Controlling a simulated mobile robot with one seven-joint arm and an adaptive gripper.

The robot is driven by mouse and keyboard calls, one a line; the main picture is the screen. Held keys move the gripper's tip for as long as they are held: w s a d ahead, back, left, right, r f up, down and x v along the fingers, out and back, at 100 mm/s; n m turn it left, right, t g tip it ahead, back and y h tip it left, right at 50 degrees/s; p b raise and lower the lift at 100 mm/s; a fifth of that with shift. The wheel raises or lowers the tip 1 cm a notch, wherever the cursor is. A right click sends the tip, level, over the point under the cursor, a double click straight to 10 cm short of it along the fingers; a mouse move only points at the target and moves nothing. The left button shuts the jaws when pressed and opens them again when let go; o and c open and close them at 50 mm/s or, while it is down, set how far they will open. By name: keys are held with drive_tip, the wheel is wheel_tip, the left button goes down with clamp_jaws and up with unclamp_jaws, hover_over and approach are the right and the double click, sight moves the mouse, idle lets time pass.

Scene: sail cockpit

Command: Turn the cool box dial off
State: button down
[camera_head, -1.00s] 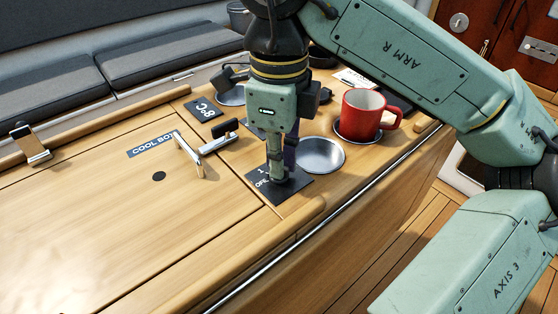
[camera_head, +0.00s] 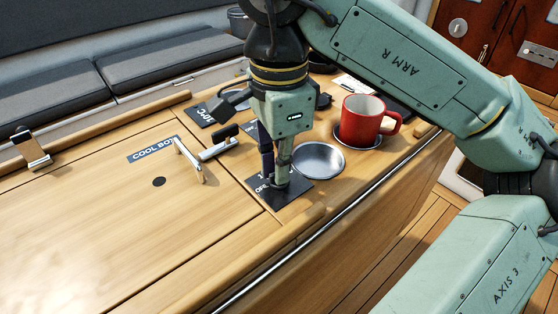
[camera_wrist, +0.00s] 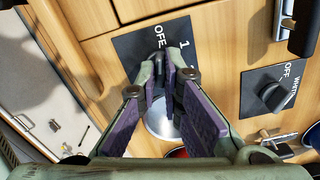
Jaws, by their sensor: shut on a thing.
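The cool box dial sits on a dark plate (camera_head: 296,194) marked OFF at the front right of the wooden counter. In the wrist view the plate (camera_wrist: 128,48) shows "OFF" and "1". My gripper (camera_head: 277,184) points down over the plate, its fingers shut on the dial. In the wrist view the fingertips (camera_wrist: 162,62) close together at the plate's middle and hide most of the dial. I cannot read the dial's pointer. The COOL BOX label (camera_head: 152,149) lies on the lid to the left.
A second dark dial (camera_wrist: 274,96) has its own OFF plate. A chrome lid handle (camera_head: 190,160) and a black-gripped lever (camera_head: 222,142) stand left of my gripper. An empty round recess (camera_head: 320,159) and a red mug (camera_head: 363,120) are to its right.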

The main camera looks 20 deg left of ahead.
idle(0.3)
drive_tip(key=c, duration=1.7)
unclamp_jaws()
wheel_tip(320, 180, up, 12)
drive_tip(key=shift+r, duration=0.1)
